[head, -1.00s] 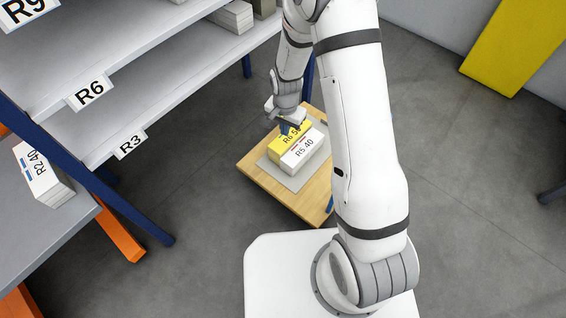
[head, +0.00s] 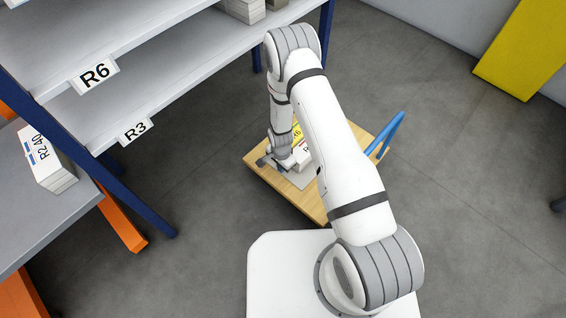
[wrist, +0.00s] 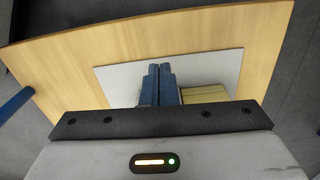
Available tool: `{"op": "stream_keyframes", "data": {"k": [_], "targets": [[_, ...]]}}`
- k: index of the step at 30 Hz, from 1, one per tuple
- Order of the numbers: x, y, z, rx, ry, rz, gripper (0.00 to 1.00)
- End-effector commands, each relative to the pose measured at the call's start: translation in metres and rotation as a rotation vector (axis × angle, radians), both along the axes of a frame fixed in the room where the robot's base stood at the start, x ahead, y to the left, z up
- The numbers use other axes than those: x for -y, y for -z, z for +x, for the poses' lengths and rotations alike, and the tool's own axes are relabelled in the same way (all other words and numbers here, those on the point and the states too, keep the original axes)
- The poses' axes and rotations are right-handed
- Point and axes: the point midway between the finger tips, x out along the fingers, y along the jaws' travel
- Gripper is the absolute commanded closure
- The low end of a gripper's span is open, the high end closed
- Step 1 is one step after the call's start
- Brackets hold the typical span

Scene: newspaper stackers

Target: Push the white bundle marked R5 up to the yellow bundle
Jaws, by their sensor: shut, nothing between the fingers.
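The yellow bundle (head: 297,130) lies on the grey mat (head: 300,181) of a wooden-topped cart. Only a small part of it shows behind my arm. The white bundle R5 (head: 304,148) lies close beside it, mostly hidden by my arm and wrist; its label is not readable now. My gripper is low over the near left part of the mat, beside the bundles, pointing down. In the wrist view its blue fingers (wrist: 160,85) are together and empty. A yellowish bundle side (wrist: 206,94) shows just right of them. Whether the fingers touch a bundle cannot be told.
The wooden cart top (head: 262,171) has bare room around the mat, and a blue handle (head: 386,135) at its right. Shelves marked R6 (head: 95,75) and R3 (head: 136,129) stand left.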

Motion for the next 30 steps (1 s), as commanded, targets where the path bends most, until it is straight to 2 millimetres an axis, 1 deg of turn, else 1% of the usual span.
{"op": "stream_keyframes", "data": {"k": [1,4,6,12,16,25,30], "targets": [[0.000,0.016,-0.001,-0.002,0.000,-0.001,1.00],[0.000,0.035,0.000,-0.001,0.000,0.000,1.00],[0.012,0.030,0.011,0.003,0.005,0.001,1.00],[0.027,0.028,0.024,0.001,0.002,0.001,1.00],[0.030,0.027,0.027,0.000,0.001,0.000,1.00],[0.031,0.026,0.027,0.000,0.001,0.000,1.00],[0.043,0.027,0.038,0.001,0.004,0.000,1.00]]}}
